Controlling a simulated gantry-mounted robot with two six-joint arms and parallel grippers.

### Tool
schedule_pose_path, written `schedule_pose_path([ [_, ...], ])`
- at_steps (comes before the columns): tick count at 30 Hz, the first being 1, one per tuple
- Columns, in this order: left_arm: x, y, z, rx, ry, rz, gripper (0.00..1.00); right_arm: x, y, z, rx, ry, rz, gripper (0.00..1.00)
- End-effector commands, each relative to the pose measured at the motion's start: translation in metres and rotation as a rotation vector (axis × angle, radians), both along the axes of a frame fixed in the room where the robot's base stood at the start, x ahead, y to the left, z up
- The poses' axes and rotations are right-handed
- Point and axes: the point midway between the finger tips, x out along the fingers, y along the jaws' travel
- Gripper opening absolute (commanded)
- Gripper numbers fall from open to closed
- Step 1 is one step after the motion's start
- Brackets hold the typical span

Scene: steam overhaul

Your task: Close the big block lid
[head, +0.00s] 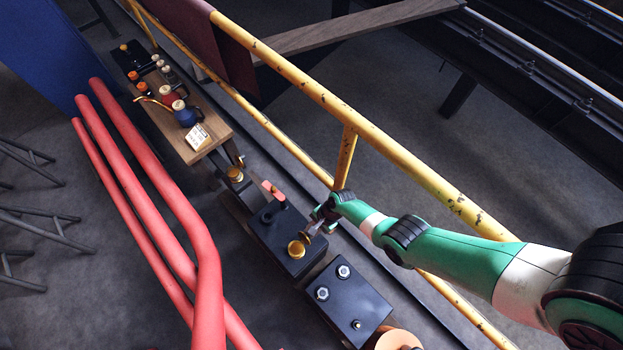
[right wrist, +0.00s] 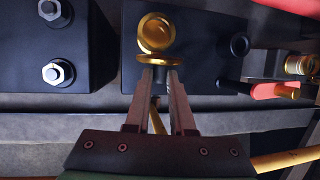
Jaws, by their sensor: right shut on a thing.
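The big block (head: 283,232) is a dark block on the rail assembly in the middle of the head view. A round brass cup (head: 297,249) sits on its top. In the right wrist view the cup (right wrist: 155,32) lies just beyond my right gripper (right wrist: 159,84). A brass disc, which looks like the lid (right wrist: 158,60), stands edge-on beside the cup, raised off it. My right gripper's fingertips are shut at the lid's near side; they hide part of it. In the head view my right gripper (head: 316,226) is beside the cup. My left gripper is not in view.
A second dark block (head: 346,300) with bolts is close by. A red-handled part (head: 272,190) lies on the other side. A yellow railing (head: 345,115) runs behind my right arm. Red pipes (head: 165,225) run at left, and a wooden board (head: 190,145) carries small cans.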

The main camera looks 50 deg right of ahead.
Motion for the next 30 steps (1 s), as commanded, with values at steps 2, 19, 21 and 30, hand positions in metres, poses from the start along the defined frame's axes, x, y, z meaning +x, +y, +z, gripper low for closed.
schedule_pose_path([
  [2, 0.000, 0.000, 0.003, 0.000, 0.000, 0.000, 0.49, 0.000, 0.002, 0.002, -0.012, 0.002, 0.002, 0.00],
  [19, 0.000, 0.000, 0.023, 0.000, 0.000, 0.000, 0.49, 0.006, 0.027, 0.009, -0.353, 0.063, 0.009, 0.00],
  [21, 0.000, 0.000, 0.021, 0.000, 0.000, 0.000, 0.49, 0.006, 0.031, 0.009, -0.402, 0.071, 0.009, 0.00],
  [30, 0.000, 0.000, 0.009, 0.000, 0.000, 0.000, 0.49, 0.009, 0.042, 0.009, -0.556, 0.104, 0.004, 0.00],
])
